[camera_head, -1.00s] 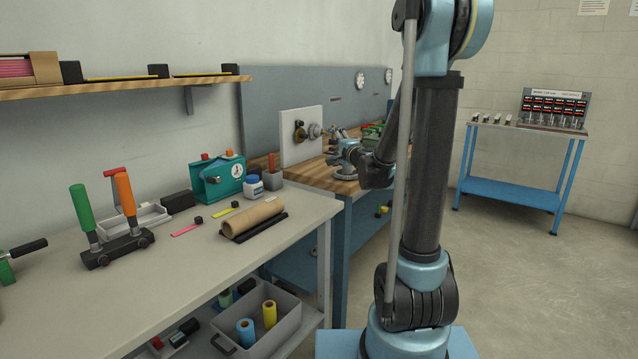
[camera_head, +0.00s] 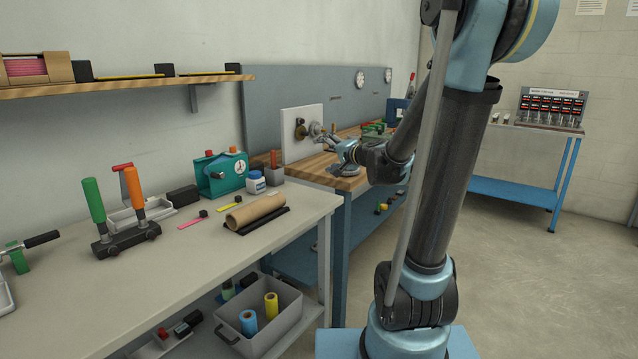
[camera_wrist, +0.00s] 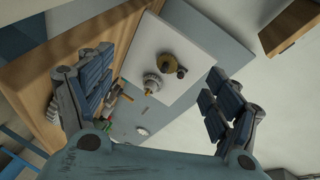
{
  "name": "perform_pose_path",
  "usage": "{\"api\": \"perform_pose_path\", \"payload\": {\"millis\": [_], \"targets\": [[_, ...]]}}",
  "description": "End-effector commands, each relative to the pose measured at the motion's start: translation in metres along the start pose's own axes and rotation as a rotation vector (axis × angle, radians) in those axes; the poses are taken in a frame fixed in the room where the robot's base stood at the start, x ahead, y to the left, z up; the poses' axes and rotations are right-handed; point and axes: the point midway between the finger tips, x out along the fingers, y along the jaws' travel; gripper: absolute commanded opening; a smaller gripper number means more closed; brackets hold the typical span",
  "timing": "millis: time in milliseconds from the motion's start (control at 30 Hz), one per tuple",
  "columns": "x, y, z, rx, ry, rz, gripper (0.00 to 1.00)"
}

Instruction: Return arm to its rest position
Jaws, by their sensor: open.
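My gripper (camera_head: 338,150) is in the head view beyond the near bench, in front of the wooden-topped bench and its white panel. In the wrist view my gripper (camera_wrist: 165,105) has its two blue-grey padded fingers spread wide, with nothing between them. Past the fingers, the white panel (camera_wrist: 185,50) carries a brass round fitting (camera_wrist: 172,68) and a pale metal knob (camera_wrist: 153,83). The panel (camera_head: 302,117) also shows in the head view. My arm leans to the right, with its forearm reaching toward the wooden bench.
The grey near bench (camera_head: 90,290) holds a cardboard roll (camera_head: 256,211), a teal timer box (camera_head: 220,174) and a tool with green and orange handles (camera_head: 125,225). A grey bin (camera_head: 265,330) is below. Open floor (camera_head: 500,270) lies right, before a blue-legged table (camera_head: 512,192).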

Motion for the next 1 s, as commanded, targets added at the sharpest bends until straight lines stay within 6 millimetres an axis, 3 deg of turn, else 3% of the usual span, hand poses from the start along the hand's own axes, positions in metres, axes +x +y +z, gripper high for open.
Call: {"api": "perform_pose_path", "payload": {"millis": [267,500,800,1000], "targets": [[-0.061,0.037,0.06,-0.226,-0.178,0.188,0.83],[-0.123,0.087,0.102,-0.389,-0.33,0.386,0.83],[-0.217,0.16,0.136,-0.546,-0.504,0.676,0.83],[-0.283,0.203,0.149,-0.615,-0.602,0.879,0.83]]}}
